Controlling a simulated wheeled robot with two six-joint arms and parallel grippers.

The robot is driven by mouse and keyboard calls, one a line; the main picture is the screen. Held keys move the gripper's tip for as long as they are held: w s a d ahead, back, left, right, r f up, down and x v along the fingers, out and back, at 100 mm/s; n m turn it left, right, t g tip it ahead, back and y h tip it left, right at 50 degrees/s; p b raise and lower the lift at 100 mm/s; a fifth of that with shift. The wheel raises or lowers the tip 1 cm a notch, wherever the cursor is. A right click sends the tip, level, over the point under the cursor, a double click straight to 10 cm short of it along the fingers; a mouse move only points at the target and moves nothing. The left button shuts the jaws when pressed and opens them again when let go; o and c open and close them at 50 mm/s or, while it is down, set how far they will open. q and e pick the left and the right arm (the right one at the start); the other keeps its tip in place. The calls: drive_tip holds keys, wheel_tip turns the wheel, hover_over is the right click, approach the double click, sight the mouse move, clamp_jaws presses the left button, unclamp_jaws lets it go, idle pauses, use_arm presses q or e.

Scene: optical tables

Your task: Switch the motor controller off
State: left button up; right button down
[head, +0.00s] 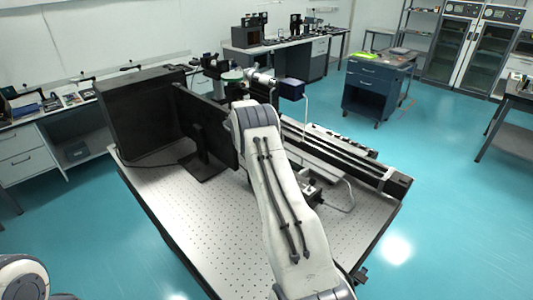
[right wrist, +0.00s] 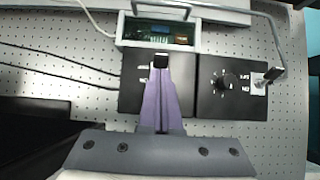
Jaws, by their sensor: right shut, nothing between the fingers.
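In the right wrist view my right gripper (right wrist: 162,63) is shut and empty, its purple fingers pointing over a black box (right wrist: 137,98) with small white lettering. The fingertips cover part of that box's face, so I cannot tell whether they touch it or what lies beneath them. Beside it on the right is a second black box (right wrist: 230,100) with a round dial, lettering and a metal toggle switch (right wrist: 268,76). I cannot tell which box is the motor controller. In the head view my right arm hides its gripper. My left gripper is out of view.
An open-topped case with green electronics (right wrist: 158,32) stands just beyond the fingertips. A bent metal bar (right wrist: 277,42) passes near the toggle switch. Cables run at the left. The perforated optical table (head: 190,232) has clear room at its front left; a black monitor (head: 208,128) stands behind.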

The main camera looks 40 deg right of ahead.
drive_tip(key=shift+a+r, duration=0.3)
drive_tip(key=shift+a, duration=0.1)
drive_tip(key=d+r+b+v, duration=0.1)
drive_tip(key=d+b+v, duration=0.1)
drive_tip(key=v, duration=1)
drive_tip(key=shift+r, duration=0.25)
drive_tip(key=shift+w, duration=0.1)
